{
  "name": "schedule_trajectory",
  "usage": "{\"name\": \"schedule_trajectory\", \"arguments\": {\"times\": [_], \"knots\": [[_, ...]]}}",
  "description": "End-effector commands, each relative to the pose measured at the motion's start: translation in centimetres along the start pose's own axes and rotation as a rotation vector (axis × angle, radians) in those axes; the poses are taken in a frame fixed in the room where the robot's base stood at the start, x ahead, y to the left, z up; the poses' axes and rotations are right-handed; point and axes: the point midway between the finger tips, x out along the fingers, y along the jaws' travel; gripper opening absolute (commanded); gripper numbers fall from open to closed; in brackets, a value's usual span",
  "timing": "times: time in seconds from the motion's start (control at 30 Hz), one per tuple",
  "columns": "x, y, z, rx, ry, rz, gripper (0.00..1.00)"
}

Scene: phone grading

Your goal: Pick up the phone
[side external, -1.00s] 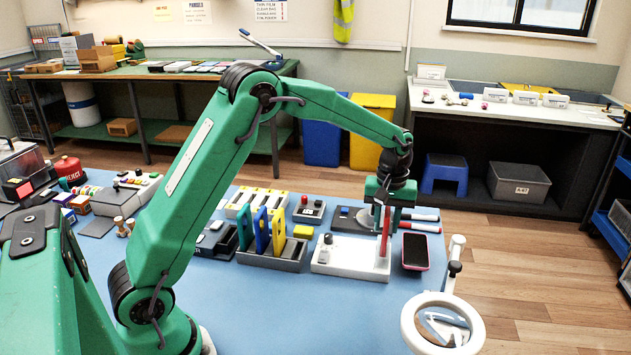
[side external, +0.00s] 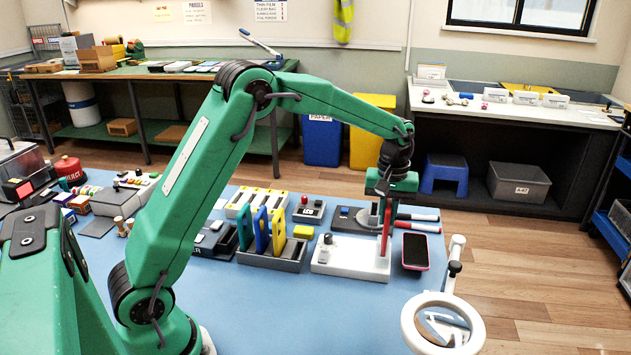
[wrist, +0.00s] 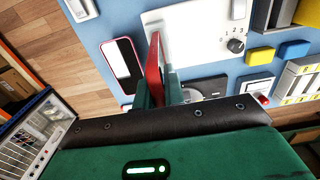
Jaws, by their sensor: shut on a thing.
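A thin red phone (side external: 386,237), seen nearly edge-on, stands upright at the right end of a white test stand (side external: 335,257). My gripper (side external: 385,209) is above it, fingers pointing down and shut on its upper part. In the wrist view the red phone (wrist: 154,68) is between the two green fingers of my gripper (wrist: 160,92). I cannot tell whether its lower edge still touches the stand. Another phone (side external: 415,252), dark-screened with a pink-red edge, lies flat just right of the stand; it also shows in the wrist view (wrist: 122,62).
A dark rack (side external: 272,255) with blue and yellow upright slabs stands left of the stand. A yellow block (side external: 303,231) and a red-button box (side external: 309,210) sit behind. Red-handled tools (side external: 418,227) lie at the right edge. A ring magnifier (side external: 443,325) is front right. The front blue mat is clear.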

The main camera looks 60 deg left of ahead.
Motion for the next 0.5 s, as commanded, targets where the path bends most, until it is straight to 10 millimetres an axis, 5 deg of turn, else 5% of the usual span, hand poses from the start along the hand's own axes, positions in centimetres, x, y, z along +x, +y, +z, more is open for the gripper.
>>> {"name": "schedule_trajectory", "arguments": {"times": [0.5], "knots": [[-0.93,0.01,-0.01,0.0,0.001,0.001,0.0]]}}
